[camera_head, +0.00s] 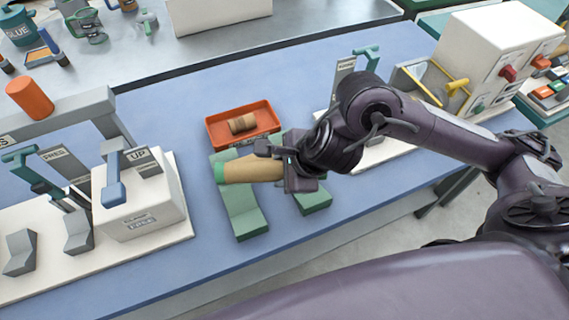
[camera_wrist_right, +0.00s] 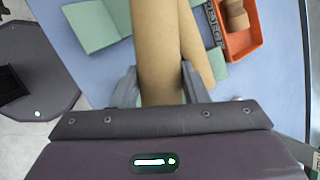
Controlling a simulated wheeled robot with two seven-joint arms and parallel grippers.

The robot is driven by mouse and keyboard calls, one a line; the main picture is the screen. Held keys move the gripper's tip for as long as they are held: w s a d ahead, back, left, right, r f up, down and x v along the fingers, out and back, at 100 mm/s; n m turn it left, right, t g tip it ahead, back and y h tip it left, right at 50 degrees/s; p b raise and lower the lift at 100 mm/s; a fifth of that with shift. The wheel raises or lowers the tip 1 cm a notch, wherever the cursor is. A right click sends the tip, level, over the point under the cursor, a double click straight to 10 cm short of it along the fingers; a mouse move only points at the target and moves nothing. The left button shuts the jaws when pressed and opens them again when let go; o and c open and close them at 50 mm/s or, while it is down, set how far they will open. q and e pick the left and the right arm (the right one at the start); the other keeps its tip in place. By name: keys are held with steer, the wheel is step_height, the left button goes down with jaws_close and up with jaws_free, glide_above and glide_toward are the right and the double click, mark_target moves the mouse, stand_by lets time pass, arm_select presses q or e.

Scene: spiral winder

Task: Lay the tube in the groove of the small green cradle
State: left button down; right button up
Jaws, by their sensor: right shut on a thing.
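The tan tube (camera_head: 245,169) has a green band at its left end and lies roughly level across the picture. My right gripper (camera_head: 275,163) is shut on its right part. The tube also shows between the fingers in the right wrist view (camera_wrist_right: 158,45). The small green cradle (camera_head: 245,217) stands on the blue table beneath the tube, with angled green blocks on either side of the gripper. The tube covers part of the cradle; I cannot tell whether they touch. Green cradle parts also show in the wrist view (camera_wrist_right: 95,25). My left gripper is out of view.
An orange tray (camera_head: 217,143) with a brown roll (camera_head: 242,123) stands just behind the cradle. A white machine (camera_head: 140,207) with levers stands to the left. A white control box (camera_head: 497,50) stands at the back right. The blue table (camera_head: 210,272) is clear in front.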

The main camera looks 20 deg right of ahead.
steer(key=n, duration=0.1)
steer(key=n+g+y, duration=0.1)
steer(key=n, duration=0.2)
steer(key=shift+w+d+y, duration=0.25)
steer(key=shift+d+y, duration=0.05)
step_height(320, 180, down, 9)
steer(key=b, duration=0.7)
steer(key=shift+f+b, duration=0.45)
steer(key=shift+b, duration=0.45)
steer(key=shift+r, duration=0.1)
steer(key=o, duration=1.1)
steer(key=shift+c, duration=0.2)
steer(key=v, duration=0.7)
steer(key=shift+d+r, duration=0.15)
steer(key=shift+r, duration=0.2)
